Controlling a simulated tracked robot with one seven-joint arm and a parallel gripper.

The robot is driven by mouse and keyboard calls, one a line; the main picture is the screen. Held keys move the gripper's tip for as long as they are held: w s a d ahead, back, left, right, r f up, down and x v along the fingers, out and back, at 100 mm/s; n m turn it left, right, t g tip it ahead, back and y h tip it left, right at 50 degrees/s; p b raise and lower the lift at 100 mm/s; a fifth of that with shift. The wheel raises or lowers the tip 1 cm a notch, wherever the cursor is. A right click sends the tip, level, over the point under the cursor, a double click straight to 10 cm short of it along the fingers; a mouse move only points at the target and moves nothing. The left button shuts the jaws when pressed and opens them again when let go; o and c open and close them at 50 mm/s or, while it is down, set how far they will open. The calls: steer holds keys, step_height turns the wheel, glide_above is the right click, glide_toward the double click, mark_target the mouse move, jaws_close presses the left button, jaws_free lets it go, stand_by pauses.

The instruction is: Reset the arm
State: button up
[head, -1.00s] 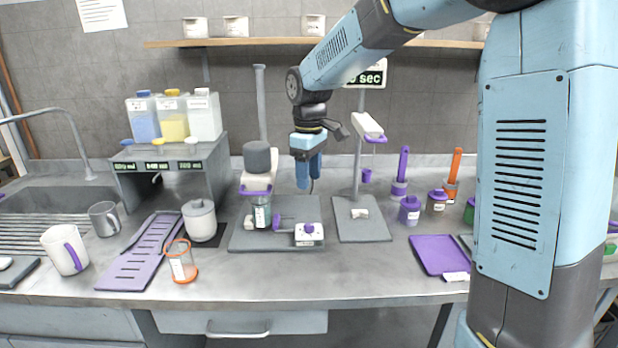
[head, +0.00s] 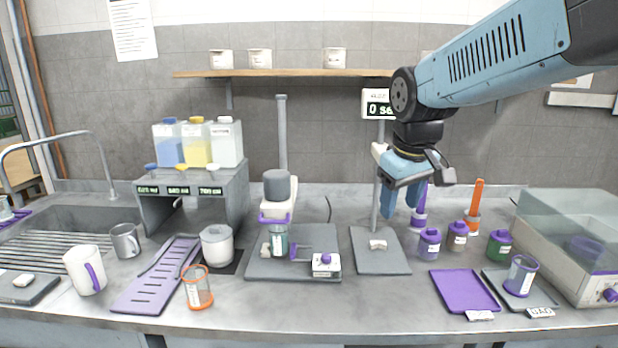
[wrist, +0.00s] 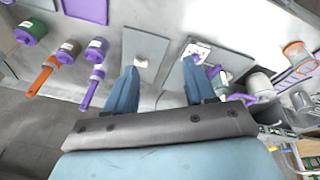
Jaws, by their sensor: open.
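My gripper (head: 402,203) hangs from my blue arm in the upper right of the head view, above the back of the bench. It is in front of the stand with the display (head: 378,104). In the wrist view the two blue fingers of my gripper (wrist: 158,88) are apart with nothing between them. The buffing machine (head: 278,205) stands left of the gripper, with a labelled jar (head: 278,240) under its head. The grey plate of the display stand (head: 380,262) lies below the gripper and bears a small white piece (head: 377,244).
Purple-lidded jars (head: 429,243) and an orange-handled tool (head: 475,205) stand near the gripper. A purple mat (head: 464,291) and a clear-lidded box (head: 572,245) are at right. Bottles on a grey rack (head: 195,182), mugs (head: 86,270) and a sink are at left. A shelf (head: 290,73) spans the wall.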

steer(key=s+d+f+m+t, duration=0.1)
steer(key=s+d+m, duration=0.4)
steer(key=s, duration=0.7)
steer(key=shift+d+t, duration=0.65)
steer(key=shift+t, duration=0.05)
